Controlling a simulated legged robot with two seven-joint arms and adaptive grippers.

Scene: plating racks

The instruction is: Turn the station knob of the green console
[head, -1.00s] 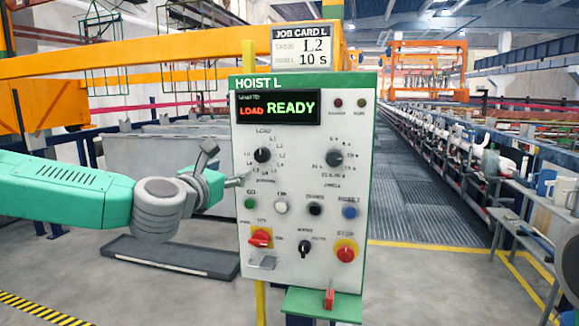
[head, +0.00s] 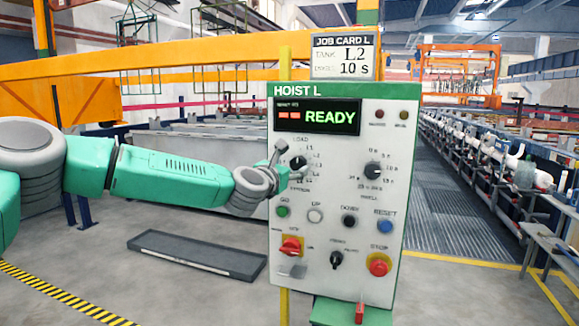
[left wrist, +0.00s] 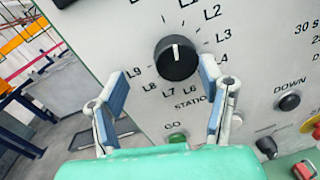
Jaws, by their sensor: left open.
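The green-topped console (head: 385,265), marked HOIST L, stands upright. Its station knob (left wrist: 177,60) is round and black with a white line pointing roughly up; labels L2 to L9 show around it. The knob also shows in the head view (head: 298,163). My left gripper (left wrist: 162,80) is open and empty, its blue-padded fingers spread to either side of the knob's lower part in the left wrist view. I cannot tell whether they touch it. In the head view the left gripper (head: 284,163) partly covers the dial. My right gripper is not in view.
The job card (head: 343,56) above reads tank L2, 10 s. The display (head: 318,117) reads READY. A second dial (head: 373,169), several buttons and a red stop button (head: 379,265) share the panel. A grey tray (head: 195,255) lies on the floor at left.

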